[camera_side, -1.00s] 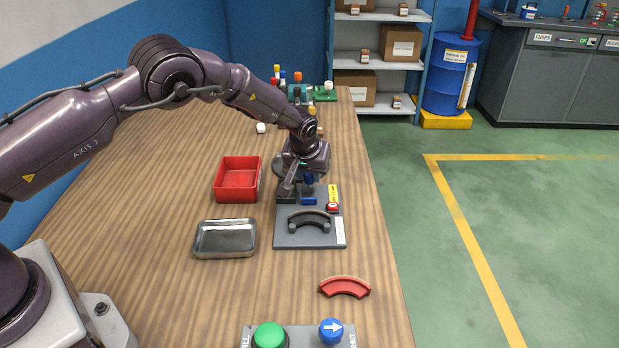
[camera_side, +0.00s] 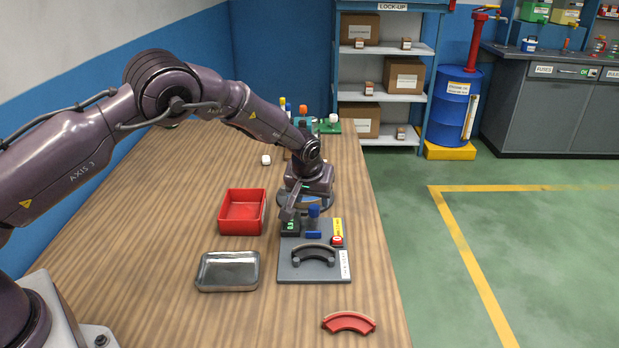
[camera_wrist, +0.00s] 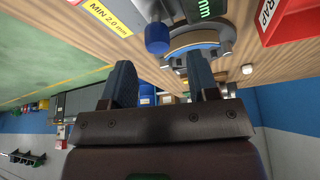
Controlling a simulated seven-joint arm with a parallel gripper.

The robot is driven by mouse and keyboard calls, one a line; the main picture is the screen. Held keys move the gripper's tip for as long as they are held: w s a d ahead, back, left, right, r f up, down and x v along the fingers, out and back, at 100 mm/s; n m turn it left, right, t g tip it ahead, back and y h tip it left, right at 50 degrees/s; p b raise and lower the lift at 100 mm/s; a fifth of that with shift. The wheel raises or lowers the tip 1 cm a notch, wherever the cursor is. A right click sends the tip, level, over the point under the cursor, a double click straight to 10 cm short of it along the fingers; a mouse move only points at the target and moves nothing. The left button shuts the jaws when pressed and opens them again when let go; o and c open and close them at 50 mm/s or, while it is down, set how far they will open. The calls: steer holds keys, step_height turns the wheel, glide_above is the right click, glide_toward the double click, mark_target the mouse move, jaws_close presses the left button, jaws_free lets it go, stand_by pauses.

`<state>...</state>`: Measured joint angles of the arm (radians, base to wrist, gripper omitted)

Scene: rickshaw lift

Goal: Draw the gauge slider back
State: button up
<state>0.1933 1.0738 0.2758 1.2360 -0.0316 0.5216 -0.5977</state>
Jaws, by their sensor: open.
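The gauge stands on a grey plate (camera_side: 315,275) on the bench in the side view, with a lit green display (camera_side: 291,225) at its back left. A blue knob (camera_side: 313,211) stands upright beside the display, with a blue block (camera_side: 313,234) in front of it. My gripper (camera_side: 288,212) is low over the back of the plate, close to the knob. In the wrist view my gripper (camera_wrist: 160,62) has its fingers apart with nothing between the tips. The blue knob (camera_wrist: 157,38) shows just beyond the gap, and I cannot tell whether it touches.
The plate carries a dark curved piece (camera_side: 314,249) and a red button (camera_side: 337,240). A red bin (camera_side: 242,230) and a metal tray (camera_side: 228,286) stand to the left. A red arc piece (camera_side: 349,321) lies in front. A grey ring (camera_wrist: 219,34) lies past the knob.

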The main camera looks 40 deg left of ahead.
steer(key=v, duration=0.9)
steer(key=shift+r, duration=0.25)
steer(key=s+r+m, duration=0.2)
steer(key=s+r, duration=0.4)
steer(key=s, duration=0.5)
steer(key=s+r+m+t+h, duration=0.1)
steer(key=s+r, duration=0.5)
steer(key=s, duration=0.6)
steer(key=s+r+m+h, duration=0.1)
steer(key=s+r+m, duration=0.2)
steer(key=s+r, duration=0.3)
steer(key=shift+s+r+t, duration=0.2)
steer(key=shift+s+t, duration=0.1)
steer(key=shift+s, duration=2.6)
